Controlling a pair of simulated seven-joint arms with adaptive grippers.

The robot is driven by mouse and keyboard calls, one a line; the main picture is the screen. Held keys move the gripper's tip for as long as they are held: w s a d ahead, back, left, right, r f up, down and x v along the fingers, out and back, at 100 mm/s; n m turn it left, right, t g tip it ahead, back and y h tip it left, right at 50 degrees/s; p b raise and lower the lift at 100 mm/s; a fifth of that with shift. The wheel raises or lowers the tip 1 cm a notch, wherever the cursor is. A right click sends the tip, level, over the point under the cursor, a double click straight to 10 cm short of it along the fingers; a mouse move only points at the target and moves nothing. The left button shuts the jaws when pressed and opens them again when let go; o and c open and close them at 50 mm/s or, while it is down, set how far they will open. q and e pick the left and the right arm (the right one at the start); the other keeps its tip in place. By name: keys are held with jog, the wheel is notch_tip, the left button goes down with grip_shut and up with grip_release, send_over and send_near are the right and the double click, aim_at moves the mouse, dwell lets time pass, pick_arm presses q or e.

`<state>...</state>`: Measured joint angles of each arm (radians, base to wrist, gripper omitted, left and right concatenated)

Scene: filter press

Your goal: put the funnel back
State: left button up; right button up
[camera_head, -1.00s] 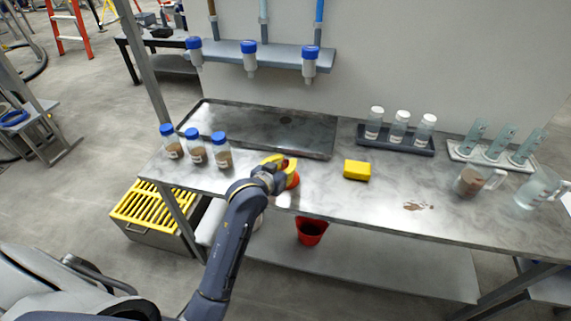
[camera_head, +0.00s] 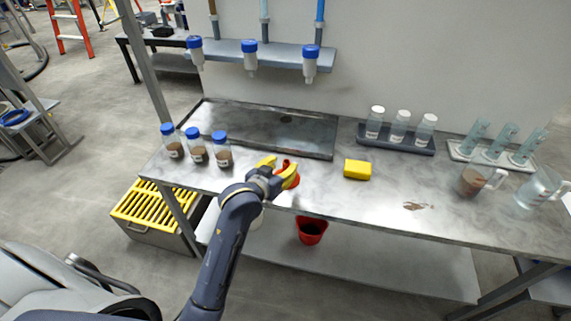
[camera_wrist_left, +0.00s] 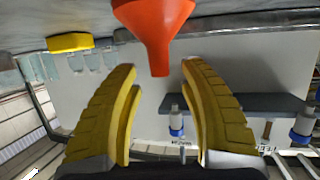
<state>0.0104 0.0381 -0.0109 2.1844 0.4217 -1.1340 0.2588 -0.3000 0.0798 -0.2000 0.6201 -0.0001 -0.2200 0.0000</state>
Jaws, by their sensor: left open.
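The orange-red funnel (camera_head: 294,182) is at the front part of the metal bench, partly hidden behind my left gripper in the head view. In the left wrist view, which looks upside down, the funnel (camera_wrist_left: 153,28) is just past my fingertips, with its narrow spout pointing between them. My left gripper (camera_head: 279,169) has yellow fingers spread apart. In the left wrist view the left gripper (camera_wrist_left: 158,72) is open, with a gap on both sides of the spout. My right gripper is not in view.
Blue-capped jars (camera_head: 197,150) stand left of the gripper. A yellow block (camera_head: 357,169) lies to the right. A dark tray (camera_head: 318,150) is behind. A rack (camera_head: 397,147) of white-capped bottles and jugs (camera_head: 470,181) stand farther right. A red bucket (camera_head: 311,238) is on the lower shelf.

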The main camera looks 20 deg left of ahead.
pick_arm(q)
jog(key=v, duration=0.9)
